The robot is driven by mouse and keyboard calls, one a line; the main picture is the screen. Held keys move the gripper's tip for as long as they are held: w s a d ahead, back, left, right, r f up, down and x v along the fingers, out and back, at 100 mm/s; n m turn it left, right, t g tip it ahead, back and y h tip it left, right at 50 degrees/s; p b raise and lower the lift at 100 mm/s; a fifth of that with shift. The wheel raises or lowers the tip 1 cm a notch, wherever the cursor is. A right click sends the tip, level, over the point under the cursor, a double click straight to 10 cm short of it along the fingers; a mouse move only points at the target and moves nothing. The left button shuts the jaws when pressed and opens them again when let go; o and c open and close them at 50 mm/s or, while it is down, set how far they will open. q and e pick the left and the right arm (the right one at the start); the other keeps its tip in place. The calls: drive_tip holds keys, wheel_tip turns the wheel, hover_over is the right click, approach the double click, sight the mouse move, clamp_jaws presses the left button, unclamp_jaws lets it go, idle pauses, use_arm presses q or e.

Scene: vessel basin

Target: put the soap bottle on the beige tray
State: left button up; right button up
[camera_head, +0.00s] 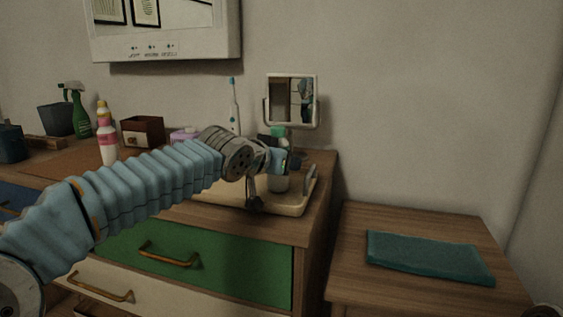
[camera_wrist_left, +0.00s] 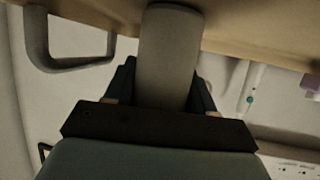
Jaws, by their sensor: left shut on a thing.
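The soap bottle shows in the head view as a pale body (camera_head: 279,184) below my left gripper (camera_head: 283,161); a green top shows just above the gripper. My left gripper is shut around the bottle and hides its middle. In the left wrist view the pale grey bottle (camera_wrist_left: 167,55) stands between the two dark fingers (camera_wrist_left: 165,92). The beige tray (camera_head: 290,208) lies on the dresser under the bottle, partly hidden by my arm. In the wrist view the bottle's base meets the tray (camera_wrist_left: 245,28); I cannot tell whether it bears on it. My right gripper is out of view.
A small mirror (camera_head: 292,101) and a toothbrush (camera_head: 234,105) stand behind the tray. A pink and white bottle (camera_head: 107,142), a wooden box (camera_head: 142,131) and a green spray bottle (camera_head: 76,112) are to the left. A teal towel (camera_head: 428,257) lies on the lower cabinet at right.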

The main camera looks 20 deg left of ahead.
use_arm(q)
drive_tip(key=shift+f, duration=0.15)
drive_tip(key=o, duration=1.2)
drive_tip(key=shift+s+a+r, duration=0.1)
drive_tip(key=shift+s+r, duration=0.15)
drive_tip(key=shift+r, duration=0.05)
drive_tip(key=b+v, duration=0.1)
drive_tip(key=v, duration=1)
drive_tip(key=shift+s, duration=0.25)
